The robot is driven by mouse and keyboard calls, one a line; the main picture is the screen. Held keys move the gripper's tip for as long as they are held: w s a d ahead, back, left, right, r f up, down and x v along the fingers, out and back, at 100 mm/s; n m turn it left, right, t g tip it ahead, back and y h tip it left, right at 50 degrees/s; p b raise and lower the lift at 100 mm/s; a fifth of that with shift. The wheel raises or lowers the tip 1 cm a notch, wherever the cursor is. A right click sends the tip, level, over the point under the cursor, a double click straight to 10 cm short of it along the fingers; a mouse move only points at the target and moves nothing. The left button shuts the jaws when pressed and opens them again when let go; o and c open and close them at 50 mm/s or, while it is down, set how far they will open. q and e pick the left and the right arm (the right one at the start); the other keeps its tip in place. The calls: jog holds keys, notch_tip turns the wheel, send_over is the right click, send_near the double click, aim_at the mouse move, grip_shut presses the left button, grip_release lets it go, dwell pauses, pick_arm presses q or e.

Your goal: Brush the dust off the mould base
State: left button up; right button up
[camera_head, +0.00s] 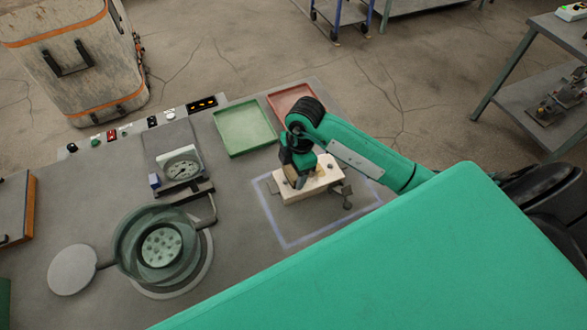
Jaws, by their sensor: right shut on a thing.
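The mould base (293,194) is a pale, cream block with dark holes. It lies inside a light outlined square on the grey table, with dark metal pieces at its right end. My right gripper (299,172) comes down from above over the block's upper left part. It is shut on what seems to be the brush, of which only a small tan part (320,172) may show beside the jaws. The bristles are hidden, and I cannot tell whether they touch the block. Dust is too fine to make out. My left gripper is not in view.
A green tray (244,128) and a red tray (287,99) lie behind the block. A dial gauge (182,169) and a round green-grey pot-like fixture (160,248) stand to the left. The outlined square (275,226) has bare room in front of the block.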

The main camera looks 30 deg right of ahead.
jog(key=shift+f+b, duration=0.3)
jog(key=shift+f, duration=0.25)
